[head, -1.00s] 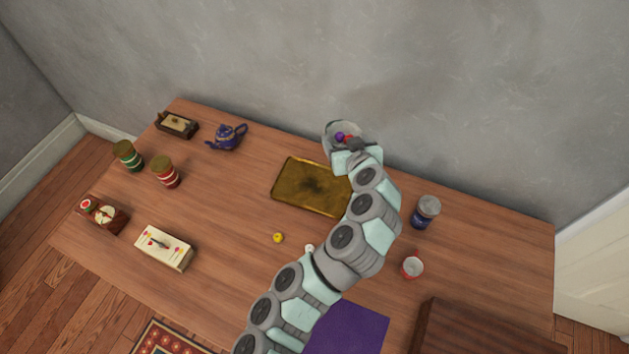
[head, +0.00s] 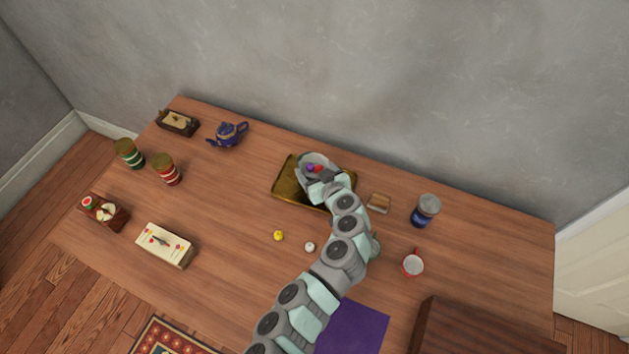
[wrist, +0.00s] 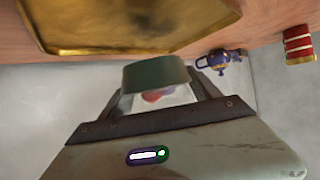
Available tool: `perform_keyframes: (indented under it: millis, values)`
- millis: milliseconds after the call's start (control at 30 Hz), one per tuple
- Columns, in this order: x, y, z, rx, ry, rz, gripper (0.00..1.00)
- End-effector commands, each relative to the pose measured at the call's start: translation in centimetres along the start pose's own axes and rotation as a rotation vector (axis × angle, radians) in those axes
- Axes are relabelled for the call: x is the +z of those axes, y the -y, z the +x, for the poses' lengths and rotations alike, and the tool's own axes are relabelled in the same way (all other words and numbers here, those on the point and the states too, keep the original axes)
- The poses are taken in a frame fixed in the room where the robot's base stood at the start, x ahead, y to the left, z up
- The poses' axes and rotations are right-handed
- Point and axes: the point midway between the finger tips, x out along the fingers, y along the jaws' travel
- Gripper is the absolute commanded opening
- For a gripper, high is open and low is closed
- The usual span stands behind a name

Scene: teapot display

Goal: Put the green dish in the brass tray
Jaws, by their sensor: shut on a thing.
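The green dish (wrist: 155,73) shows its dark green side in the wrist view, between the fingers of my gripper (wrist: 163,92). My gripper is shut on it. Red and purple bits show at the dish, and they also show at the arm's end in the head view. There my gripper (head: 316,172) overlaps the back right part of the brass tray (head: 287,186) and hides much of the dish. The tray's rim and flat inside fill the top left of the wrist view (wrist: 130,28). The dish appears apart from the tray; its exact height is unclear.
A blue teapot (head: 227,135) and red and green canisters stand left. A small wooden item (head: 378,203), a blue jar (head: 426,211) and a red-and-white cup (head: 412,263) are right of my arm. Small yellow and white items lie in front of the tray. The wall is close behind.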

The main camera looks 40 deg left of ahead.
Motion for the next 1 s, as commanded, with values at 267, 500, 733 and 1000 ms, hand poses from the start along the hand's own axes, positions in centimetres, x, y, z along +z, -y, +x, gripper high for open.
perform_keyframes:
  millis: [267, 500, 733, 1000]
  values:
    - [2.0, -0.1, 1.0, 0.003, -0.003, -0.001, 0.21]
    - [4.6, -0.2, 2.3, 0.002, -0.001, -0.001, 0.21]
    - [4.8, -0.2, 2.4, 0.004, -0.003, -0.002, 0.21]
    - [5.1, -0.1, 2.5, 0.002, -0.001, -0.002, 0.77]
